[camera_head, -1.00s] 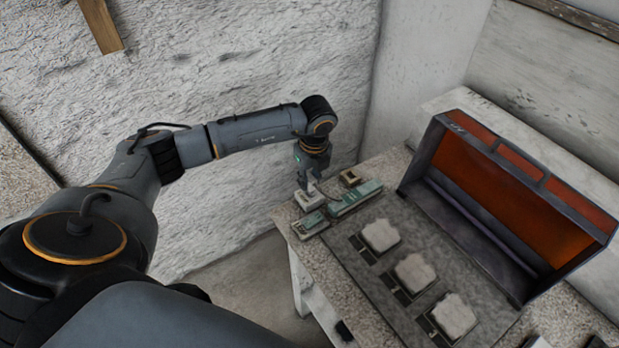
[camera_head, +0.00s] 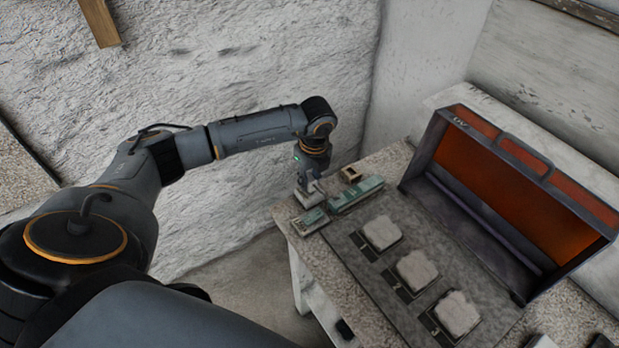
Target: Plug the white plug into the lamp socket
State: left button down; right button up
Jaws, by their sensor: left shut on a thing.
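My left gripper (camera_head: 306,188) points down at the far left corner of the table and is shut on the white plug, which is tiny here and mostly hidden by the fingers. Directly below the fingertips is a pale block (camera_head: 309,200) on the table; it may be the lamp socket, but I cannot tell whether the plug is in it. A thin pale cord seems to run right from the fingertips. My right gripper is not in view.
Beside the gripper are a long green box (camera_head: 356,194), a smaller green-topped box (camera_head: 311,221) and a small tan box (camera_head: 351,174). Three white plaster slabs (camera_head: 382,233) lie on a grey mat. An orange-windowed UV box (camera_head: 510,195) stands to the right. The rough wall is close behind.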

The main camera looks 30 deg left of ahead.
pick_arm(q)
jog(key=shift+f+b, duration=0.4)
jog(key=shift+f, duration=0.15)
jog(key=c, duration=1.1)
grip_release()
jog(key=shift+o, duration=0.2)
jog(key=shift+r, duration=0.15)
jog(key=shift+r+p, duration=1.3)
jog(key=shift+r, duration=0.55)
